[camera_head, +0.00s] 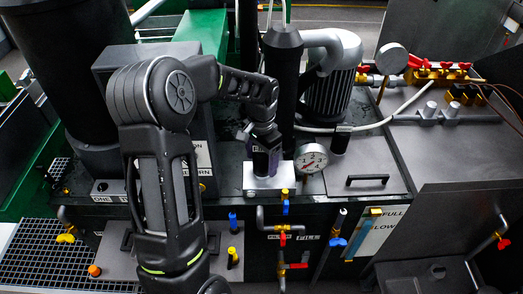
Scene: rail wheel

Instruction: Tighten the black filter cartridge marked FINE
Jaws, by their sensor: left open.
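My left arm comes in from the lower left and bends over to the middle. My left gripper (267,163) points down just above a silver block (268,182), left of the pressure gauge. It is open; its fingers are small and dark, and I cannot tell whether anything is between them. A tall black cylinder (284,75) stands upright right behind the gripper, its lower part partly covered. A small pale label beside the gripper is mostly hidden, so I cannot read FINE or tell which part is the cartridge. My right gripper is not in view.
The white-faced gauge (312,158) stands close to the gripper's right. A ribbed motor (333,80) with a grey pipe is behind. Valves with blue, yellow and red handles (283,240) line the front. A flat lid with a black handle (367,179) lies right.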

